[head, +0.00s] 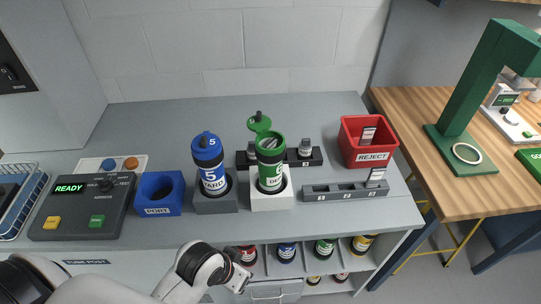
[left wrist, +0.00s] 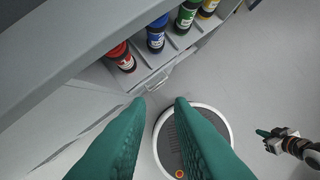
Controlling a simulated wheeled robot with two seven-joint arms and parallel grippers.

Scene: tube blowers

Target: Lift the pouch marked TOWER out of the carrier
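A green carrier (head: 270,169) with its lid (head: 259,122) swung open stands upright in a white holder on the counter. Something pale grey (head: 270,143) shows in its mouth; I cannot read a TOWER mark on it. A blue carrier (head: 209,166), closed and marked 5, stands upright in a grey holder to its left. My left gripper (left wrist: 158,101) is open and empty in the left wrist view, in front of the counter and below its top, away from the green carrier. My right gripper (left wrist: 263,132) shows at the right edge of that view, too small to judge.
A red REJECT bin (head: 369,155) and a grey rack (head: 335,192) are right of the carriers. A dark rack (head: 315,157) stands behind the green carrier. A blue PORT block (head: 159,209) and a READY panel (head: 84,207) are left. Several capped carriers fill the shelf below.

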